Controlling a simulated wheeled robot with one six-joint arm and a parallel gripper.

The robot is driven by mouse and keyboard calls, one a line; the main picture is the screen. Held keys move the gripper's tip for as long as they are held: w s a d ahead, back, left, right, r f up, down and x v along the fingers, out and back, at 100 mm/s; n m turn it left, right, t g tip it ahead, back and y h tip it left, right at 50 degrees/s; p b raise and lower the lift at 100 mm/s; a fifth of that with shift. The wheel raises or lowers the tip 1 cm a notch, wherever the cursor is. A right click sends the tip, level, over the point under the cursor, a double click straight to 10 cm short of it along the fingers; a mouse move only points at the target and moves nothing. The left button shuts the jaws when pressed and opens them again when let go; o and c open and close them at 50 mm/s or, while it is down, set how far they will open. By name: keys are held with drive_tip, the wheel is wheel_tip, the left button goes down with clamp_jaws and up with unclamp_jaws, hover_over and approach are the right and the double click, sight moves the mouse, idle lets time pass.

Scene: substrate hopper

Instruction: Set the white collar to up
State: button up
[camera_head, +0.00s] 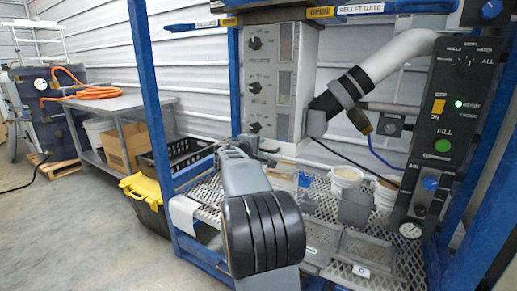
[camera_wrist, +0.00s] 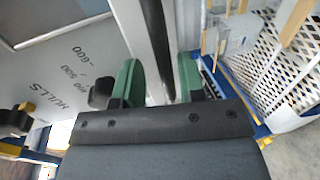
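My gripper (camera_wrist: 158,88) shows two green finger pads in the wrist view, spread apart. A pale upright part with a dark strip (camera_wrist: 155,40) shows between and beyond them; I cannot tell whether the pads touch it. In the head view my arm reaches to the lower front of a pale dial cabinet (camera_head: 268,95), where the fingertips are too small to make out. No white collar can be picked out for sure. A white pipe (camera_head: 400,55) slopes down at the right into a black sleeve with a grey band (camera_head: 345,93).
A scale plate marked HULLS (camera_wrist: 75,70) lies close at the left of the wrist view. A mesh shelf (camera_head: 320,190) holds white buckets (camera_head: 346,178). A control panel (camera_head: 455,105) stands at the right, blue posts (camera_head: 150,90) frame the rig. Open floor lies at the left.

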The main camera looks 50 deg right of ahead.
drive_tip(key=v, duration=1.3)
drive_tip(key=shift+a+p, duration=0.35)
drive_tip(key=shift+p, duration=0.1)
drive_tip(key=shift+s+r, duration=0.1)
